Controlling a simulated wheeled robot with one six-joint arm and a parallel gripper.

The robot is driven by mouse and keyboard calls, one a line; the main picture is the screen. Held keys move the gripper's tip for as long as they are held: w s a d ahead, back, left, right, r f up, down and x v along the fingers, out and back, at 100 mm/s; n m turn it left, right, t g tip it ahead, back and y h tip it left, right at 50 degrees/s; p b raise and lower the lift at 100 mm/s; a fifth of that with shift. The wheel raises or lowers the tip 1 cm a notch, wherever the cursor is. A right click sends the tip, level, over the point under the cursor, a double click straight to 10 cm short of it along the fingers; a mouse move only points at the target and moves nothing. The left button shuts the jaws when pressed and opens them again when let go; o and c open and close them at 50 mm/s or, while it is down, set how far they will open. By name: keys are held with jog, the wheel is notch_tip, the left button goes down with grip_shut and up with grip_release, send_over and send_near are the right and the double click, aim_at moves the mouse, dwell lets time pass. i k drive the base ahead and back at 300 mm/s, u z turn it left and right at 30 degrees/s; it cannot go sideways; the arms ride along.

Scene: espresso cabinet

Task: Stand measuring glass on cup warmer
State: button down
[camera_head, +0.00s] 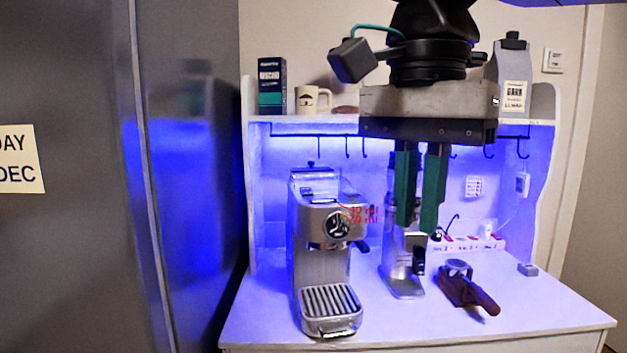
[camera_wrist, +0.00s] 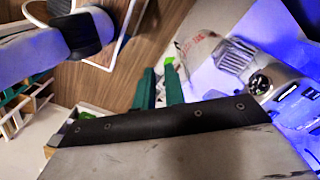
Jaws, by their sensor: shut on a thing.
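The clear measuring glass (camera_head: 360,213) is nearly invisible except for its red ml marks, in front of the espresso machine's upper right side. In the wrist view the glass's red marks (camera_wrist: 200,46) show beside the fingertips (camera_wrist: 160,75). The cup warmer (camera_head: 314,172) is the flat top of the steel espresso machine (camera_head: 318,225), seen at a shallow angle. I see no contact between glass and machine.
A grinder (camera_head: 402,265) stands behind and below my fingers. A portafilter (camera_head: 468,290) lies at the right. A shelf above the machine holds a mug (camera_head: 312,99) and a dark box (camera_head: 271,85); hooks hang beneath it. The front right counter is clear.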

aim_at(323, 184)
jog(key=i, duration=0.9)
